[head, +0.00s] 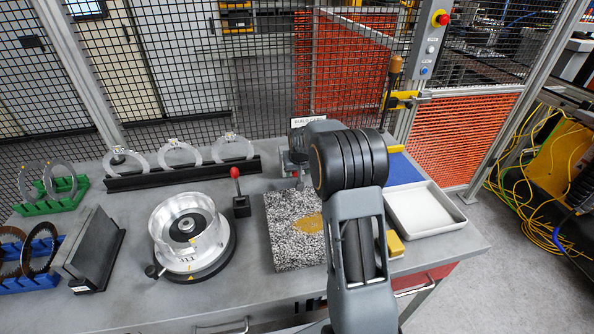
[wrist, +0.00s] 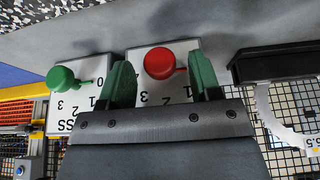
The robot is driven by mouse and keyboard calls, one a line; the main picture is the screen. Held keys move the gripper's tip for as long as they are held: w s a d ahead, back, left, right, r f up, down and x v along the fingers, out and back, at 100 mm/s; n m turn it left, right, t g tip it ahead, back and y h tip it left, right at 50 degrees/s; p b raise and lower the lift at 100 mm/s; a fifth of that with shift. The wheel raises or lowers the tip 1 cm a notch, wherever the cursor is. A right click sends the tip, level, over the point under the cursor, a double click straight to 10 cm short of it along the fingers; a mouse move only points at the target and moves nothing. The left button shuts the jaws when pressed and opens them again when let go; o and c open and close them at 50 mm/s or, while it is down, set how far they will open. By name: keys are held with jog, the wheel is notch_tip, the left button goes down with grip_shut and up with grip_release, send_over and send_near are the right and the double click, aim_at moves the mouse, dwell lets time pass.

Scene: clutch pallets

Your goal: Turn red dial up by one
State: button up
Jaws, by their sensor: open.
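The red dial (wrist: 160,63) sits on a white numbered plate (wrist: 147,88) and appears upside down in the wrist view. Its pointer sticks out to the right, towards the right finger. The digits 1, 2 and 3 show below it; any mark behind that finger is hidden. My gripper (wrist: 159,67) is open, with one green finger on each side of the red dial. I cannot tell whether a finger touches the knob or pointer. A green dial (wrist: 63,79) is on a similar plate to the left, its pointer towards 0.
In the head view, a speckled block (head: 290,228) lies in front of my arm's working area. A white tray (head: 425,210) is at right. A mesh fence (head: 240,80) closes the back.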

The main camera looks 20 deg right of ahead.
jog(key=shift+w+f, duration=0.15)
jog(key=shift+f, duration=0.3)
jog(key=shift+c, duration=0.3)
jog(key=c, duration=0.9)
jog(key=shift+o, duration=0.2)
